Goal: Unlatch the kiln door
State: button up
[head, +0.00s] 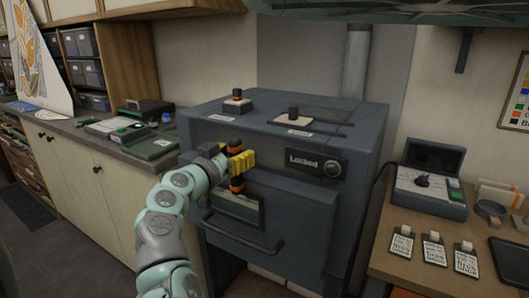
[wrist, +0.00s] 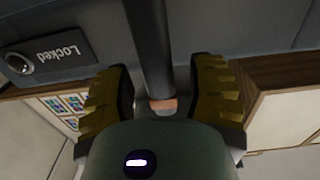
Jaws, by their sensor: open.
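The kiln (head: 290,215) is a blue-grey box in the middle of the head view. A sign on its front reads "Locked" (head: 302,161), with a round knob (head: 332,169) at its right. The sign also shows in the wrist view (wrist: 50,55), rotated. My gripper (head: 241,163) is at the upper left of the kiln front, by a dark latch handle with orange bands (head: 236,185). In the wrist view, the dark bar (wrist: 148,45) with a copper-coloured end lies between my open yellow fingers, with gaps on both sides. My gripper hides part of the handle in the head view.
A horizontal door bar (head: 245,240) runs below a small window in the kiln front. Two black knobs stand on the kiln top (head: 340,103). A cluttered counter (head: 100,140) is at left; a wooden table (head: 405,265) with a control box (head: 430,190) is at right.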

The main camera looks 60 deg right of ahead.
jog(key=shift+a, duration=0.1)
grip_shut()
dwell(0.4)
